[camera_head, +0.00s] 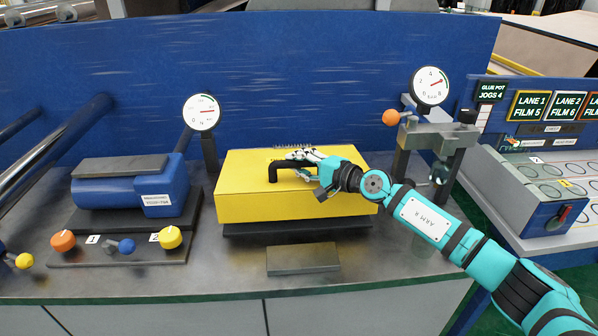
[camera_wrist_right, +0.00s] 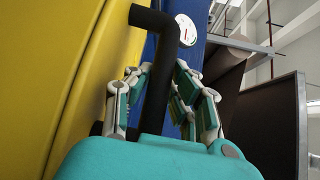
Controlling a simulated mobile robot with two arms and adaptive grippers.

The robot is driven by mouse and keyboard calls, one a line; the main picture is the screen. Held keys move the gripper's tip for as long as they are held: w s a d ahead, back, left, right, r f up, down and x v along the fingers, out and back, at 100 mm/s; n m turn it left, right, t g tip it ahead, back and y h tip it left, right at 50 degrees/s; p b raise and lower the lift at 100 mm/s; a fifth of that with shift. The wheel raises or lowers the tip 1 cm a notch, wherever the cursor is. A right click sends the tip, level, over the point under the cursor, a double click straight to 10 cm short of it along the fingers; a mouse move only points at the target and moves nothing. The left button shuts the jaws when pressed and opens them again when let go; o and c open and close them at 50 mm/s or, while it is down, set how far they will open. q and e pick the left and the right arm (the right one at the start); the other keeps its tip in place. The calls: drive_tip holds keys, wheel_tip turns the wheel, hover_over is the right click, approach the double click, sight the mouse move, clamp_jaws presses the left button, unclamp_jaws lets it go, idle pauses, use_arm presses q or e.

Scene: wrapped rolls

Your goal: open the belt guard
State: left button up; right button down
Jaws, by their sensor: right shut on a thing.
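The belt guard (camera_head: 238,193) is a yellow box on a dark base on the grey bench. It looks lowered, with its top level. A black bar handle (camera_head: 273,170) stands on it. My right gripper (camera_head: 300,163) is at the handle, its fingers around the bar. My left gripper is in neither view.
A blue motor (camera_head: 130,190) stands left of the guard, with orange, blue and yellow knobs (camera_head: 118,243) in front. Gauges (camera_head: 202,113) stand behind and at the right (camera_head: 430,86). A small metal plate (camera_head: 303,259) lies in front. A blue wall (camera_head: 300,60) backs the bench.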

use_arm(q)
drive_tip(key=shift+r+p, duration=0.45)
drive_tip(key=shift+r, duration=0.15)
use_arm(e)
drive_tip(key=w+r+m+g+h, duration=0.1)
drive_tip(key=w+r+m+g, duration=0.1)
drive_tip(key=w+r, duration=0.3)
drive_tip(key=shift+w+r+g, duration=0.3)
drive_tip(key=shift+w+r, duration=0.05)
drive_tip(key=shift+r, duration=1.4)
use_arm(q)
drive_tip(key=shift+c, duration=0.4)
